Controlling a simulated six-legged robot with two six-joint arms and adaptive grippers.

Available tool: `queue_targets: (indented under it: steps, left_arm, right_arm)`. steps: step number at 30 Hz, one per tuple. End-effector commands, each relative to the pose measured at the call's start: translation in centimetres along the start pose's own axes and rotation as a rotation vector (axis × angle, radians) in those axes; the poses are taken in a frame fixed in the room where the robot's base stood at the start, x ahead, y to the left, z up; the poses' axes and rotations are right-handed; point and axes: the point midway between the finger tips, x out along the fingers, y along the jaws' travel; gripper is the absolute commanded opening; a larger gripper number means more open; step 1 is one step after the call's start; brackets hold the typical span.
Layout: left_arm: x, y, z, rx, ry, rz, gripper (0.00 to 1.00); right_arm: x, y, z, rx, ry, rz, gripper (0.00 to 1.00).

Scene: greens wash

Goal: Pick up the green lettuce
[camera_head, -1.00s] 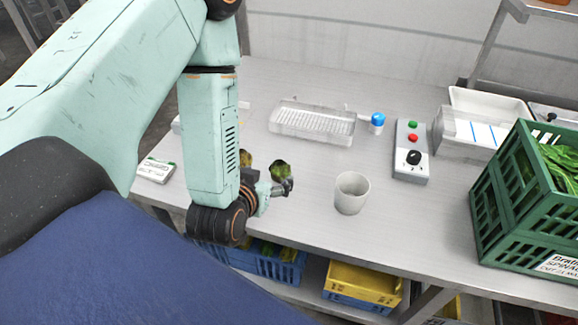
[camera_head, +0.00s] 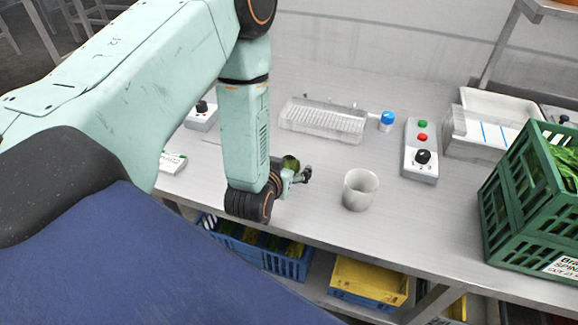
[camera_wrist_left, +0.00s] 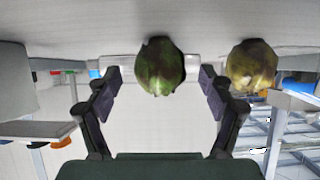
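A green lettuce (camera_wrist_left: 160,66) sits between the two spread fingers of my left gripper (camera_wrist_left: 160,85) in the left wrist view, with gaps on both sides. It also shows in the head view (camera_head: 291,163), partly hidden behind my left gripper (camera_head: 300,175). A yellowish-brown lettuce (camera_wrist_left: 252,66) is to the right of it in the wrist view, outside the fingers. In the head view my arm hides that one. My left gripper is open and low over the table. My right gripper is in neither view.
A white cup (camera_head: 360,189) stands right of my left gripper on the table (camera_head: 330,225). A clear ribbed tray (camera_head: 322,120), a blue-capped item (camera_head: 387,121) and a control box (camera_head: 420,150) are farther back. A green crate of leaves (camera_head: 530,205) stands at the right.

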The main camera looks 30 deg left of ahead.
Motion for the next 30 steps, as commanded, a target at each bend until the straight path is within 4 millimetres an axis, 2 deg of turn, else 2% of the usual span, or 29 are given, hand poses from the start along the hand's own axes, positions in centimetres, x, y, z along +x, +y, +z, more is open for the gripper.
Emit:
queue_targets:
  steps: [2, 21, 30]
  left_arm:
    - [0.0, -0.02, -0.02, 0.0, 0.001, 0.0, 0.74]
    - [-0.03, -0.04, -0.02, 0.0, 0.001, -0.001, 0.21]
    - [-0.15, -0.05, -0.31, -0.001, 0.001, -0.001, 0.21]
  right_arm:
    - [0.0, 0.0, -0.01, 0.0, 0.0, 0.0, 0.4]
    - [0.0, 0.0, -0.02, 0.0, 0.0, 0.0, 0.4]
    - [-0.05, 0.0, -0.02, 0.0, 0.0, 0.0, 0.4]
